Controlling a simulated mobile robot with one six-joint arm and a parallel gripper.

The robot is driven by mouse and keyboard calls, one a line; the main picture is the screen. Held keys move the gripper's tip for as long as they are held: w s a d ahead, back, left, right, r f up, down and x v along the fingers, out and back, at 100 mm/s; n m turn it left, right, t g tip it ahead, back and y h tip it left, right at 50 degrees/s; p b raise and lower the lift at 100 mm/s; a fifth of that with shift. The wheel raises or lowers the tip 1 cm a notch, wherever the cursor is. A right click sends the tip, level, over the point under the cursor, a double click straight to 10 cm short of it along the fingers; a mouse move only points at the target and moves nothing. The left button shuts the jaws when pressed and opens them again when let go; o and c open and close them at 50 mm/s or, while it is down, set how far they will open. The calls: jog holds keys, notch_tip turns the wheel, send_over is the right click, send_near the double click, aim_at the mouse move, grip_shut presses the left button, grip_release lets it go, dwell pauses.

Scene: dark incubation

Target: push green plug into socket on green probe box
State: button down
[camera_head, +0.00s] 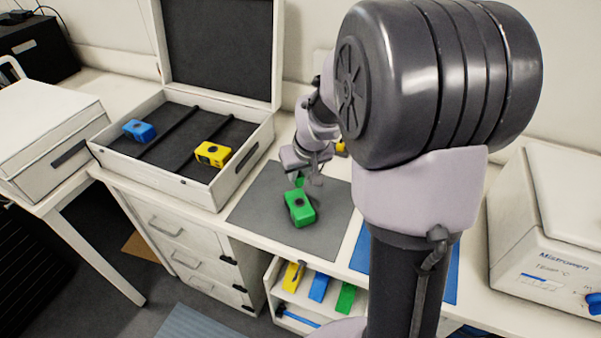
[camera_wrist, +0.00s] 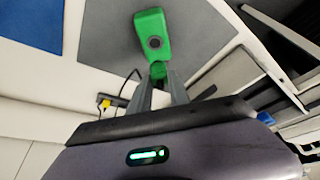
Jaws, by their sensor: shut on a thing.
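The green probe box (camera_head: 301,212) lies on the dark grey mat (camera_head: 258,205). Its dark round socket faces up and also shows on the green box in the wrist view (camera_wrist: 146,22). My gripper (camera_head: 308,182) is shut on the green plug (camera_head: 299,182), just behind the box in the head view. In the wrist view the green plug (camera_wrist: 158,70) sits between the fingertips, near the box's lower end and off to the side of the socket. The plug looks outside the socket; its exact height over the mat is unclear.
An open white case (camera_head: 233,182) on the left holds a blue box (camera_head: 139,131) and a yellow box (camera_head: 213,154). A white incubator (camera_head: 545,245) stands at right. A yellow plug with a black cable (camera_wrist: 104,104) lies behind the gripper. My arm hides part of the bench.

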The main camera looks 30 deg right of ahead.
aim_at(300, 186)
jog(key=shift+f+b, duration=2.2)
jog(key=shift+f, duration=0.75)
jog(key=shift+s+b, duration=0.1)
jog(key=shift+b, duration=0.35)
jog(key=shift+f+b, duration=0.55)
jog(key=c, duration=1.1)
grip_release()
jog(key=shift+c, duration=0.2)
jog(key=d+p+v, duration=0.1)
jog(key=p+v, duration=0.5)
jog(key=v, duration=1.1)
jog(key=shift+a+r, duration=0.25)
jog(key=shift+a, duration=0.2)
